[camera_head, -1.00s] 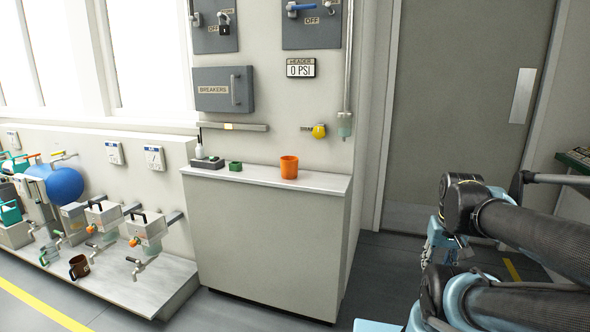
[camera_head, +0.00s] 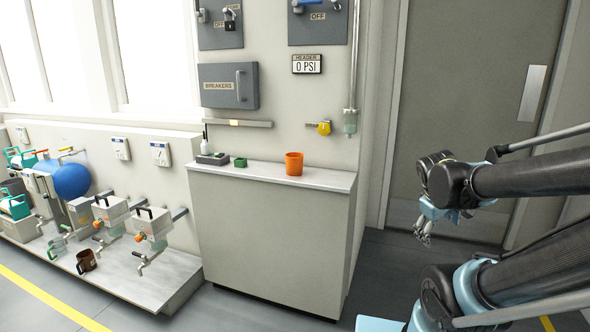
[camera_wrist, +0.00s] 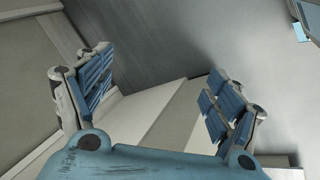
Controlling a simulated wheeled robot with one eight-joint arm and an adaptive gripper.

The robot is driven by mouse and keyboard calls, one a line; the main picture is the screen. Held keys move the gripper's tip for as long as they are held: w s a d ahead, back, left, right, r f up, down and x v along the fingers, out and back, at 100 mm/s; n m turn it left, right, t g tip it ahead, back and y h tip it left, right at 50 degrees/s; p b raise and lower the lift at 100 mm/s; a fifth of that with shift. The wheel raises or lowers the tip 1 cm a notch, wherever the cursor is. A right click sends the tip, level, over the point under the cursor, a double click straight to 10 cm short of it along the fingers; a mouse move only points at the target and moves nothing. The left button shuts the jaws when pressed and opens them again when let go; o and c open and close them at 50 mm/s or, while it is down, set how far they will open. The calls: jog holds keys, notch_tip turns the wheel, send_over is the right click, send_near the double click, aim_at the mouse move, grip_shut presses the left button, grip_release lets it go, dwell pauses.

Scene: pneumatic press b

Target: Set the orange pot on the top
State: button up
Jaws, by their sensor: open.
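The orange pot (camera_head: 294,164) stands upright on the light top (camera_head: 325,178) of the cabinet, towards its right part and near the wall. In the head view my gripper (camera_head: 424,238) hangs to the right of the cabinet, in front of the grey door, well apart from the pot. In the wrist view my gripper (camera_wrist: 163,98) is open, with its two blue-padded fingers wide apart and nothing between them. The pot does not show in the wrist view.
A yellow-handled valve (camera_head: 323,128) juts from the wall above. Valves and a brown mug (camera_head: 86,262) are on the low ledge at left. Floor right of the cabinet is clear.

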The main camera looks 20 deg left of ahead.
jog(key=w+a+r+n+t+h, duration=0.1)
jog(key=w+a+r+n+t, duration=0.1)
jog(key=w+a+n, duration=0.3)
jog(key=w+a+r+n+t, duration=0.2)
jog(key=w+n, duration=0.1)
jog(key=w, duration=0.4)
jog(key=n+t+y, duration=0.8)
jog(key=n+y, duration=0.1)
jog(key=n, duration=1.5)
send_near(294, 164)
jog(key=x, duration=0.8)
jog(key=shift+w+a+f, duration=0.1)
jog(key=shift+w+f, duration=0.05)
jog(key=shift+w, duration=0.1)
jog(key=shift+x, duration=2.6)
jog(key=shift+f, duration=0.1)
jog(key=c, duration=1.2)
